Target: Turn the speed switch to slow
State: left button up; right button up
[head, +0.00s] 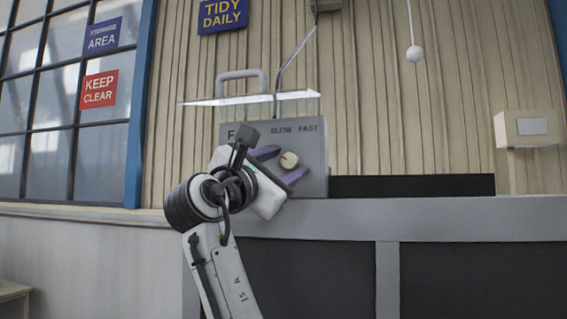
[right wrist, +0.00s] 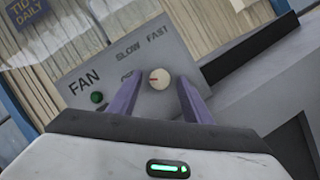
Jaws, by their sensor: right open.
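The speed switch is a round cream knob (head: 289,160) on the front of a grey fan box (head: 312,155). In the right wrist view the knob (right wrist: 160,80) has a small red mark on its left side, facing a partly hidden label that looks like OFF. SLOW and FAST are printed above it. My right gripper (head: 281,165) is open, its two purple fingers on either side of the knob. I cannot tell whether they touch it. In the wrist view the fingers (right wrist: 159,90) show a gap around the knob. My left gripper is not in view.
A green button (right wrist: 97,97) sits below the FAN label. A pale panel with a grey handle (head: 243,80) is above the box. The box stands on a grey ledge (head: 430,215). A white ball (head: 414,53) hangs on a cord at the upper right.

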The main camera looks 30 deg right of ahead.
jog(key=c, duration=1.1)
jog(key=shift+o, duration=0.2)
jog(key=shift+m, duration=0.5)
jog(key=m+g, duration=0.1)
jog(key=m, duration=0.1)
jog(key=m+g, duration=0.1)
jog(key=m, duration=0.1)
jog(key=shift+w+a+r, duration=0.1)
jog(key=shift+a+r, duration=0.05)
jog(key=shift+r+m+g+y, duration=0.1)
jog(key=shift+m+g+y, duration=0.25)
jog(key=shift+m, duration=0.95)
jog(key=shift+m+g+y, duration=0.15)
jog(key=shift+m+g, duration=0.4)
jog(key=shift+m, duration=0.75)
jog(key=o, duration=1.1)
jog(key=shift+c, duration=0.2)
